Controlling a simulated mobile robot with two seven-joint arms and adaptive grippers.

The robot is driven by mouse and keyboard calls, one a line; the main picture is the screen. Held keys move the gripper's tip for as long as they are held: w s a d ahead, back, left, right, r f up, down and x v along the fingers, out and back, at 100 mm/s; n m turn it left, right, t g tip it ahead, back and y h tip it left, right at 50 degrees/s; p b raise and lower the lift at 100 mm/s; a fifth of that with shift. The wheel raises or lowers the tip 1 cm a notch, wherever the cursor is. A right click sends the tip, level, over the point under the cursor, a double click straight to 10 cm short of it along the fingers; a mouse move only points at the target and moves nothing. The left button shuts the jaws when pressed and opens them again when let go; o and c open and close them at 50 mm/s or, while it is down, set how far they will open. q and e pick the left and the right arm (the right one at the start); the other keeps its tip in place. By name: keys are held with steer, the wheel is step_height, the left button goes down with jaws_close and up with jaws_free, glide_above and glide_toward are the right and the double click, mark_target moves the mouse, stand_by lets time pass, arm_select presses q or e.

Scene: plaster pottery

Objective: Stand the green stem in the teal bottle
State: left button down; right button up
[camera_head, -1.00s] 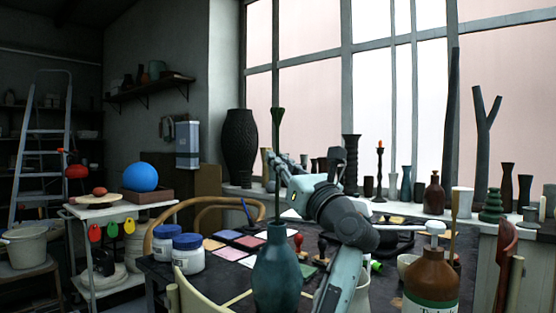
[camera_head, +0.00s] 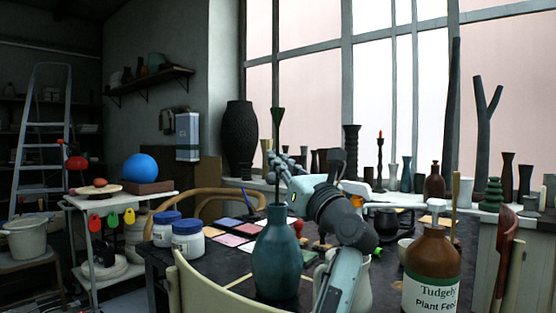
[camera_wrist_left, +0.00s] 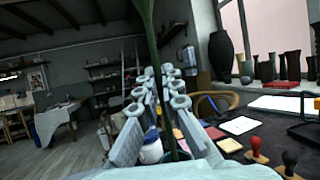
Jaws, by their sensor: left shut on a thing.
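The green stem (camera_head: 277,125) is a thin dark green rod with a flared top, held upright. My left gripper (camera_head: 277,163) is shut on it; the wrist view also shows the stem (camera_wrist_left: 154,45) between the gripper fingers (camera_wrist_left: 160,90). The teal bottle (camera_head: 276,262) stands upright on the dark table at the front, directly below the gripper in the head view. The stem's lower part reaches down to the bottle's mouth in the picture; I cannot tell whether its tip is inside or behind the neck. My right gripper is out of view.
Two white jars with blue lids (camera_head: 187,240) stand left of the bottle, with coloured tiles (camera_head: 232,240) behind it. A brown plant-feed bottle (camera_head: 431,270) stands front right. A pale chair back (camera_head: 215,290) is in front. Vases line the window sill.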

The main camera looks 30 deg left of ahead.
mark_target(278, 182)
arm_select(q)
steer(key=shift+f+b, duration=1.55)
steer(key=shift+f, duration=0.65)
steer(key=c, duration=1.6)
jaws_free()
steer(key=s+d, duration=0.1)
steer(key=d, duration=0.3)
steer(key=s+d, duration=0.2)
steer(key=d, duration=0.2)
steer(key=s+d, duration=0.2)
steer(key=d, duration=0.2)
steer(key=shift+s+f, duration=0.1)
steer(key=shift+f, duration=0.15)
